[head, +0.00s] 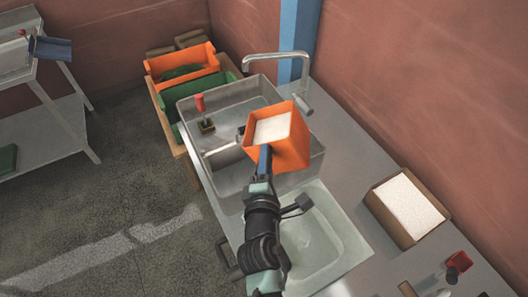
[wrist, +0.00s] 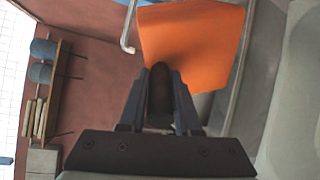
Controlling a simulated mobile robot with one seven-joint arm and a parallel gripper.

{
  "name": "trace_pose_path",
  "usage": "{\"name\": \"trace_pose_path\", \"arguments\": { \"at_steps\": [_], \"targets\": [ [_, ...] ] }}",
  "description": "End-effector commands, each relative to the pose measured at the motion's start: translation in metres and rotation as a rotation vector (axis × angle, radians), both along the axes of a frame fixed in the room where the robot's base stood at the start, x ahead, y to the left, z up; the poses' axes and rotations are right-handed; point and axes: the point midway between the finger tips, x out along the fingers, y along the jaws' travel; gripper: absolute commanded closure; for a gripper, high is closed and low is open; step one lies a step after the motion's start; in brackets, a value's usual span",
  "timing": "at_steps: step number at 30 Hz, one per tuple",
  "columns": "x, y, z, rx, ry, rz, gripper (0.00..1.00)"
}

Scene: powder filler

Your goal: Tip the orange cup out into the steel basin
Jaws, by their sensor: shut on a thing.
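The orange cup (head: 297,140) is a square, open-topped container with white powder (head: 272,128) inside, close to its rim. My gripper (head: 264,160) is shut on the cup's near side and holds it up over the steel basin (head: 222,168). The cup looks roughly upright, perhaps slightly tilted. In the wrist view the cup's orange wall (wrist: 190,45) fills the space beyond my gripper (wrist: 162,80). The cup hides part of the basin's right side. No powder shows falling.
A red-handled tool (head: 201,108) stands in the basin's left part. A faucet (head: 275,56) rises behind it. A second, pale basin (head: 318,240) lies nearer. A box of white material (head: 408,207) sits on the counter at right. Orange and green bins (head: 181,62) stand behind left.

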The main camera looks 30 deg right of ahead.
Motion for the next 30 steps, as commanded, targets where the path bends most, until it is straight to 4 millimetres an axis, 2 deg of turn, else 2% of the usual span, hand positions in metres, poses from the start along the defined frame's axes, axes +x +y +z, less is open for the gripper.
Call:
{"name": "trace_pose_path", "arguments": {
  "at_steps": [6, 12, 16, 21, 30],
  "targets": [
    [0.011, 0.015, -0.020, -0.434, 0.282, 0.001, 1.00],
    [0.019, 0.028, -0.042, -0.659, 0.432, 0.002, 1.00],
    [0.023, 0.034, -0.053, -0.774, 0.508, 0.001, 1.00],
    [0.028, 0.042, -0.056, -0.895, 0.589, 0.000, 1.00],
    [0.029, 0.043, -0.057, -0.933, 0.614, -0.001, 1.00]
  ]
}}
